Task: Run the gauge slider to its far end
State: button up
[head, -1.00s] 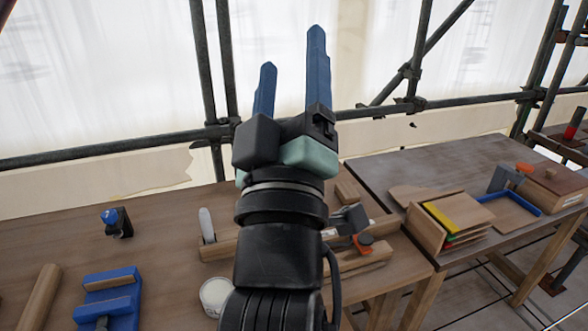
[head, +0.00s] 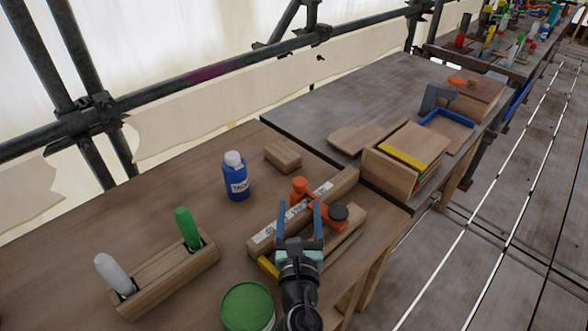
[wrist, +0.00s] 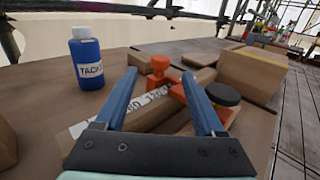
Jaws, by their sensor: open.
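The gauge is a long wooden bar with a white printed scale strip (head: 283,226), lying on the workbench. An orange slider with an upright knob (head: 299,188) sits on the bar, toward its far right half. The knob also shows in the wrist view (wrist: 159,67). An orange piece with a round dark knob (head: 338,211) lies just to the right, in front of the bar. My gripper (head: 299,208) is open and empty, its blue fingers pointing at the bar. In the wrist view the orange knob appears between and beyond the fingertips (wrist: 160,78); I see no contact.
A blue TACK bottle (head: 236,177) and a small wooden block (head: 283,156) stand behind the bar. A wooden holder (head: 165,279) with white and green handles and a green-lidded tin (head: 247,306) are left. A wooden rack (head: 393,176) stands on the second table.

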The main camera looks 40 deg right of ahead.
aim_at(299, 193)
jog(key=b+x, duration=0.3)
jog(key=x, duration=0.8)
jog(key=shift+w+d, duration=0.3)
grip_shut()
dwell(1.0)
